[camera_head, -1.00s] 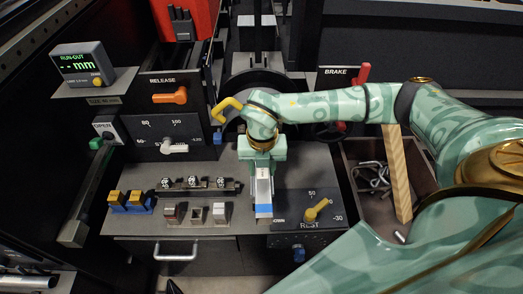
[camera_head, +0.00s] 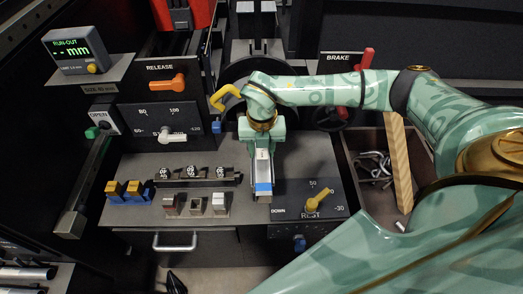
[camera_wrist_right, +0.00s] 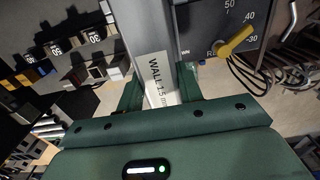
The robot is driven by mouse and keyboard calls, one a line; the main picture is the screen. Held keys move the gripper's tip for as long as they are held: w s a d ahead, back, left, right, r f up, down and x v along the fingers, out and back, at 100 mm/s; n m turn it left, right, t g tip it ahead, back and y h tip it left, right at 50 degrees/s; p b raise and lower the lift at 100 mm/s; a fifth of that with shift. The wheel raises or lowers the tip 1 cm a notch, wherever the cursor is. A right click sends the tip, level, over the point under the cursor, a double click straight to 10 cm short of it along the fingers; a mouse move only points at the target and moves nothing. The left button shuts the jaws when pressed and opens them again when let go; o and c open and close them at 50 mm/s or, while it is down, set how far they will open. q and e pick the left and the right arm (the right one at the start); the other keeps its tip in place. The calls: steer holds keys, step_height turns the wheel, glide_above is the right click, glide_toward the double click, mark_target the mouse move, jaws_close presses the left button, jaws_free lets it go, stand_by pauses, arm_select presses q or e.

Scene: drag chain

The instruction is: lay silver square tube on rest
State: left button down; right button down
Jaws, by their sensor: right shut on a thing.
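The silver square tube (camera_head: 262,170) has a blue band near its front end in the head view. In the right wrist view the tube (camera_wrist_right: 135,30) carries a white label reading "WALL 1.5 mm". My right gripper (camera_head: 263,148) is shut on it; its green fingers stand on both sides of the tube in the wrist view (camera_wrist_right: 160,88). The tube's front end lies over the bench top, just left of the panel marked REST (camera_head: 312,202), which has a yellow lever. I cannot tell whether the tube touches anything below. The rest's own support is not clear. My left gripper is out of view.
Left of the tube are several small square samples (camera_head: 196,205), a row of numbered black blocks (camera_head: 192,174) and yellow-blue blocks (camera_head: 125,192). A wooden bar (camera_head: 398,165) leans in an open bin (camera_head: 425,160) at right. A RELEASE lever (camera_head: 167,84) stands behind.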

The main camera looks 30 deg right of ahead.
steer(key=w+d+f+b, duration=0.1)
steer(key=w+f+b, duration=0.1)
steer(key=w, duration=0.1)
steer(key=shift+d, duration=0.4)
steer(key=shift+f+b, duration=0.55)
steer(key=shift+f, duration=0.7)
steer(key=c, duration=0.8)
jaws_free()
steer(key=shift+s, duration=0.1)
steer(key=shift+c, duration=0.2)
step_height(320, 180, up, 16)
steer(key=p, duration=0.3)
steer(key=shift+r, duration=0.15)
